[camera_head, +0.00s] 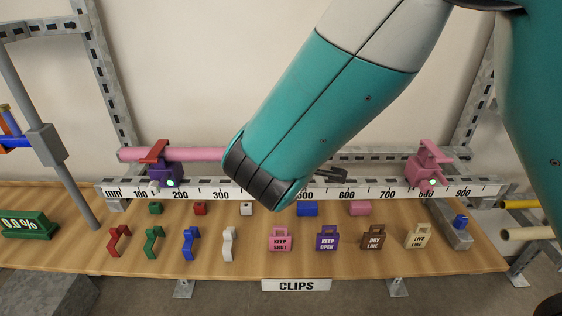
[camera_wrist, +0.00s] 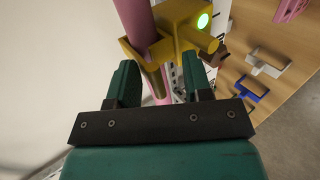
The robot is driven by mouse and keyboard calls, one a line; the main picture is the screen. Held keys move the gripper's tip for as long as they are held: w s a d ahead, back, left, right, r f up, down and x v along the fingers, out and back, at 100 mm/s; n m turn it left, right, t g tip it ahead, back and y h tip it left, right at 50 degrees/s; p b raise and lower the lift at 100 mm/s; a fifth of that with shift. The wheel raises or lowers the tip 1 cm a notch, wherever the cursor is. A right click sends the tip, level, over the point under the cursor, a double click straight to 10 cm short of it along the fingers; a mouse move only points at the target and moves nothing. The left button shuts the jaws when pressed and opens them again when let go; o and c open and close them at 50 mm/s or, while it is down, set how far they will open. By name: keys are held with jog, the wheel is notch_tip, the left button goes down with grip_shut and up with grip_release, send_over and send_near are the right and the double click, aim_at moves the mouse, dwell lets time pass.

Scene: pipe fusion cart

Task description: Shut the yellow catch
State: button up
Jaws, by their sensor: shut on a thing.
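The yellow catch (camera_wrist: 178,36) shows in the wrist view around or against a pink pipe (camera_wrist: 134,14), with a round green light on its block. A yellow plate-like part reaches down towards my fingers. My gripper (camera_wrist: 158,86) is shut on a yellow part of this catch, with one dark green finger on each side. The exact contact is partly hidden by the fingers. In the head view my arm covers the catch and my gripper. The pink pipe (camera_head: 190,154) runs behind my arm there.
A purple catch with a red lever (camera_head: 160,168) and a pink catch (camera_head: 428,166) sit on the numbered rail (camera_head: 205,192). Below, the wooden shelf (camera_head: 145,258) holds several coloured clips, blocks and tags. A grey post (camera_head: 50,145) stands at left.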

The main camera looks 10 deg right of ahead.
jog(key=v, duration=1.7)
jog(key=shift+s+b, duration=0.25)
jog(key=shift+b, duration=0.1)
jog(key=shift+r, duration=0.1)
jog(key=d+f+m+g, duration=0.4)
jog(key=d+m+g, duration=0.1)
jog(key=d+g, duration=0.15)
jog(key=s+d+r+m+g+y, duration=0.1)
jog(key=s+m+g+y, duration=0.1)
jog(key=s, duration=0.3)
jog(key=s+d+r+m+g+y+p, duration=0.1)
jog(key=s+d+m+g+y, duration=0.1)
jog(key=s+y, duration=0.2)
jog(key=shift+s+r+g, duration=0.25)
jog(key=shift+s+g, duration=0.1)
jog(key=shift+s, duration=0.45)
